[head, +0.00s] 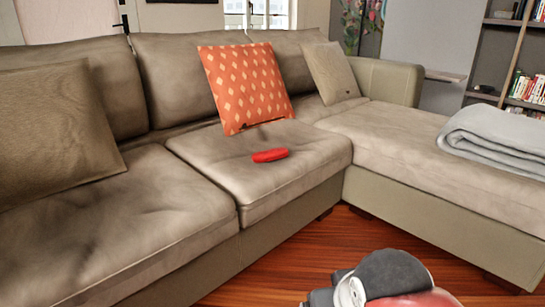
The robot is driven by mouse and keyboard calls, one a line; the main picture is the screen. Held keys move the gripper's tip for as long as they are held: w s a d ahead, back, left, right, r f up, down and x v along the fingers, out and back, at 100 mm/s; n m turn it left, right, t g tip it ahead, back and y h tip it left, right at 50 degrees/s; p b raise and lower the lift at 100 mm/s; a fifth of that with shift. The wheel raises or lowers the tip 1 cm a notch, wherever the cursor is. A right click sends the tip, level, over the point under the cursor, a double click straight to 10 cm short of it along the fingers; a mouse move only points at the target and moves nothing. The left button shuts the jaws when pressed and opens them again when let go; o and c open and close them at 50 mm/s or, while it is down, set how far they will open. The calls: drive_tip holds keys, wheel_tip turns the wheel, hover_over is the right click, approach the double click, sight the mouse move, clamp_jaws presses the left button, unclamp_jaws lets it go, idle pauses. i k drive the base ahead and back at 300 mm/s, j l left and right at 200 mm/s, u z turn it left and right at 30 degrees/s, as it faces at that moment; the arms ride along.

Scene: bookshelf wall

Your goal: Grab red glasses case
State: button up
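The red glasses case (270,155) lies on the middle seat cushion (225,175) of the beige sofa, in front of the orange patterned pillow and apart from it. It is small, elongated and lies roughly crosswise in the head view. Nothing covers it. Part of my arm shows at the bottom right, low over the floor and well short of the sofa seat. My gripper's fingers cannot be made out in this view.
An orange pillow (245,85) leans on the backrest behind the case. A tan pillow (55,130) sits at left, a smaller one (331,72) at the corner. A grey blanket (498,140) lies on the chaise (400,150). The wooden floor (300,255) before the sofa is clear.

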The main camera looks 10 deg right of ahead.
sight(270, 154)
drive_tip(key=i+l+z, duration=0.25)
drive_tip(key=i, duration=0.65)
drive_tip(key=i+z, duration=0.2)
drive_tip(key=i, duration=0.75)
